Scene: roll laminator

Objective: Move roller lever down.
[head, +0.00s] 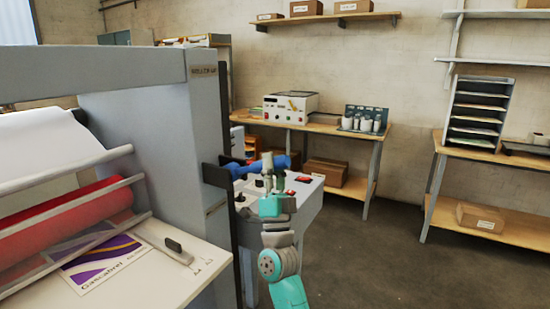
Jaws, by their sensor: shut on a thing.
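The roller laminator (135,125) fills the left of the head view. A blue handle (281,161), which looks like the roller lever's grip, sticks out to the right of its end housing, beside dark brackets. My gripper (267,164) is at this handle, with its fingers shut on it. The fingers and the dark parts behind hide some of the handle and its joint to the machine.
A red roller (65,222) and a printed sheet (98,262) lie at the lower left. A grey side surface (305,200) with small red and dark controls is just behind my gripper. A bench (330,130) and rack (478,115) stand behind. Open floor (385,265) lies right.

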